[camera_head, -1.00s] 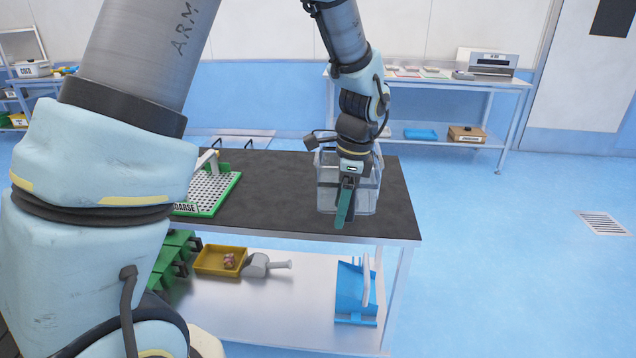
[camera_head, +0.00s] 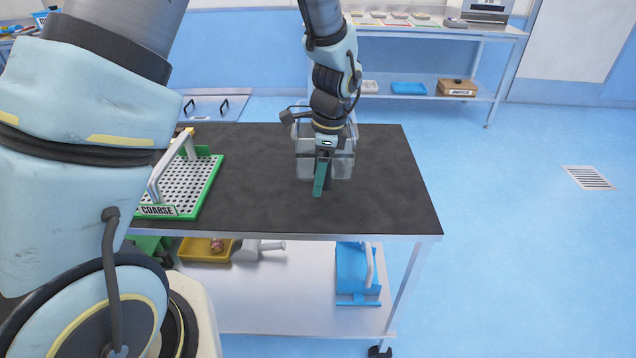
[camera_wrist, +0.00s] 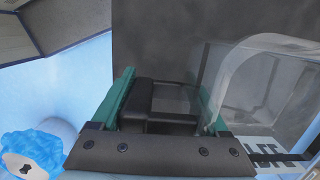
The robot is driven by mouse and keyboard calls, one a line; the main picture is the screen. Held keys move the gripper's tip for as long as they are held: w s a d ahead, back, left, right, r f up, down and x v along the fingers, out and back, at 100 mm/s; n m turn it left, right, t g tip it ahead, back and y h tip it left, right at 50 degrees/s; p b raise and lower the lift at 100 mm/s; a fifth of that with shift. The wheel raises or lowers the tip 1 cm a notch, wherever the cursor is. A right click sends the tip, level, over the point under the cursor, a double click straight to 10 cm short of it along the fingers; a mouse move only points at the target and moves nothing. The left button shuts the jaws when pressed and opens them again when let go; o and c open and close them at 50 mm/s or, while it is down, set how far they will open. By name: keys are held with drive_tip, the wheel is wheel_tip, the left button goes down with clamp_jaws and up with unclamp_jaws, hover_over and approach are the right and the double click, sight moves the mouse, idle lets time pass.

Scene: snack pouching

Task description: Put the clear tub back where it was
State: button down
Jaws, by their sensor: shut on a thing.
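The clear tub (camera_head: 343,166) is a see-through box at the right part of the dark table top (camera_head: 385,200). My gripper (camera_head: 321,180), with teal fingers, reaches down over it from above and is shut on the tub. In the wrist view my gripper's fingers (camera_wrist: 165,95) show on either side of a dark part, and the clear tub (camera_wrist: 262,85) shows at the right with its curved rim. My wrist hides much of the tub in the head view. I cannot tell whether its base touches the table.
A green-framed sieve tray (camera_head: 190,187) marked COARSE, with a handle, stands at the table's left. The lower shelf (camera_head: 290,295) holds a yellow tray (camera_head: 205,250), a metal scoop (camera_head: 258,248) and a blue dustpan-like item (camera_head: 352,272). The table's middle and right front are clear.

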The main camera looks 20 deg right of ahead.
drive_tip(key=shift+f+p, duration=0.6)
drive_tip(key=shift+f, duration=1.85)
unclamp_jaws()
drive_tip(key=r+b, duration=0.1)
drive_tip(key=r, duration=0.3)
drive_tip(key=d+r+b, duration=0.1)
drive_tip(key=r, duration=0.3)
drive_tip(key=s+r+b, duration=0.1)
drive_tip(key=r, duration=0.3)
drive_tip(key=shift+d+r, duration=0.1)
drive_tip(key=shift+d, duration=0.2)
drive_tip(key=w+a+r+n, duration=0.1)
drive_tip(key=w+a+n, duration=0.1)
drive_tip(key=a+n, duration=0.45)
drive_tip(key=w+a+n, duration=0.3)
drive_tip(key=a, duration=0.6)
drive_tip(key=s+a+n+t+h, duration=0.1)
drive_tip(key=s+a+n, duration=0.3)
drive_tip(key=a+n, duration=0.8)
drive_tip(key=a, duration=0.4)
drive_tip(key=shift+a+h, duration=0.2)
drive_tip(key=shift+h, duration=0.1)
